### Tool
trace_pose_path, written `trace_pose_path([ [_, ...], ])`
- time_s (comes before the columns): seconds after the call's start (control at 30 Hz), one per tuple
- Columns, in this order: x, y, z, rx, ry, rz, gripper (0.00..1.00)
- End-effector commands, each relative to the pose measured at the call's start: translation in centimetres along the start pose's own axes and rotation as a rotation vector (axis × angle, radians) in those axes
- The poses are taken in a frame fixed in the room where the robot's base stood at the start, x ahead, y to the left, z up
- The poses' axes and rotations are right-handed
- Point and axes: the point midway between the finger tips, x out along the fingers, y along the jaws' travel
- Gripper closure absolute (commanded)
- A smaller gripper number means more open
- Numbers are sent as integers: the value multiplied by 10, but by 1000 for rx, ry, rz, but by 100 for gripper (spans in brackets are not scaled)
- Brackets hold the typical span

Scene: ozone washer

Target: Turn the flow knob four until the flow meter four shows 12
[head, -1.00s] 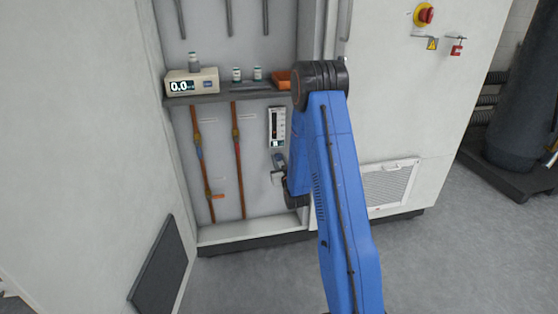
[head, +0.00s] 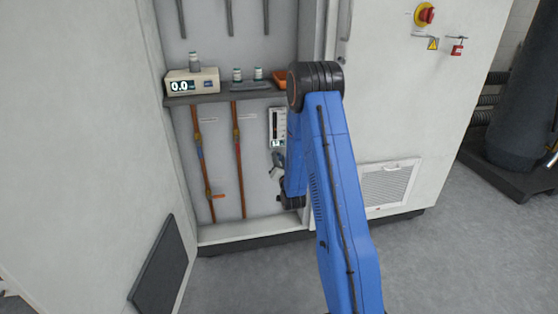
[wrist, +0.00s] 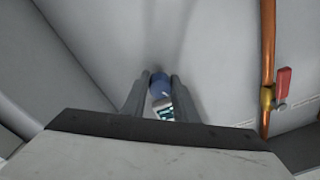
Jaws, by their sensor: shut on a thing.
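The flow meter (head: 277,122) is a white upright panel with a dark scale on the cabinet's back wall, its right side partly behind my arm. A small lit display shows at its lower end; I cannot read its number. My gripper (head: 277,160) is at the meter's lower end in the head view. In the wrist view my gripper (wrist: 162,92) has its two grey fingers on either side of a blue round knob (wrist: 160,84) and is shut on it. A small white and teal patch (wrist: 164,108) shows between the fingers, too small to read.
Copper pipes (head: 239,165) with valves run down the wall left of the meter. One red valve lever (wrist: 283,84) shows at right in the wrist view. Above, a shelf (head: 225,97) holds a digital instrument (head: 192,82), small bottles and an orange tray (head: 281,76).

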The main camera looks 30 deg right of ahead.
Motion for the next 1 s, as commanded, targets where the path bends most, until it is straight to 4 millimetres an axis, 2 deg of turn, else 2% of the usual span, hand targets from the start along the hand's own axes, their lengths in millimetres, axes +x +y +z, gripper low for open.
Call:
trace_pose_path([
  [0.43, -1, -2, 2, 10, -4, -2, 96],
  [0.47, -1, -2, 2, 10, -4, -2, 72],
  [0.5, -1, -2, 2, 10, -3, -2, 62],
  [0.53, -1, -1, 2, 10, -3, -2, 56],
  [1.0, 4, -1, 2, 10, 0, -1, 56],
])
